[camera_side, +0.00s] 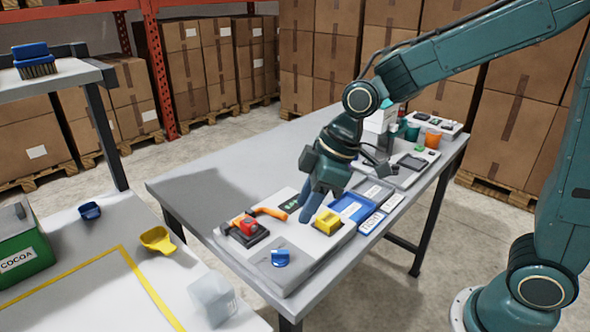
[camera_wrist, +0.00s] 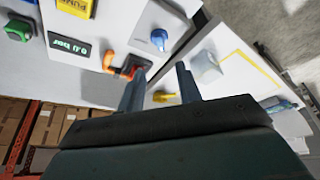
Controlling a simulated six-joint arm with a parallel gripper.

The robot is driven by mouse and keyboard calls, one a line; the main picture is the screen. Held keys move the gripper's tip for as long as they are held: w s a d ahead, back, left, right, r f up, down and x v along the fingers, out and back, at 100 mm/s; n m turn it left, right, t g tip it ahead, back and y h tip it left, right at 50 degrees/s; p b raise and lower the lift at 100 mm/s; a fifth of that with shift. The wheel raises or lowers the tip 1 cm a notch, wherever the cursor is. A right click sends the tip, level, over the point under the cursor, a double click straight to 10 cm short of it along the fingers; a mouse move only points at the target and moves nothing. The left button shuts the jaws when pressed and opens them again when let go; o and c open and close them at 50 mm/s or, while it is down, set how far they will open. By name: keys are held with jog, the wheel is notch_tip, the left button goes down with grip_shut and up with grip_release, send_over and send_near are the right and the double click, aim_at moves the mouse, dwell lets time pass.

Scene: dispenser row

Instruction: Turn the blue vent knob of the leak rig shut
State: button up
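The leak rig is a pale panel (camera_side: 302,262) on the grey table. Its blue vent knob (camera_side: 281,257) is at the near corner; it also shows in the wrist view (camera_wrist: 158,39), beyond the fingertips. I cannot tell its exact turn. My gripper (camera_side: 308,208) points down above the rig, behind and right of the knob and apart from it. In the wrist view the two fingers (camera_wrist: 160,70) stand apart with nothing between them. A display (camera_wrist: 68,47) reads 0.0 bar.
On the rig are a red part (camera_side: 247,225) with an orange handle (camera_side: 270,213) and a yellow pump block (camera_side: 327,222), close to my fingers. Blue trays (camera_side: 352,207) lie to the right. Another table at left holds a yellow scoop (camera_side: 158,240) and a translucent container (camera_side: 212,297).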

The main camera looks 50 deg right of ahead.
aim_at(281, 251)
jog(key=x, duration=1.1)
jog(key=shift+f, duration=0.15)
jog(key=shift+c, duration=0.4)
grip_shut()
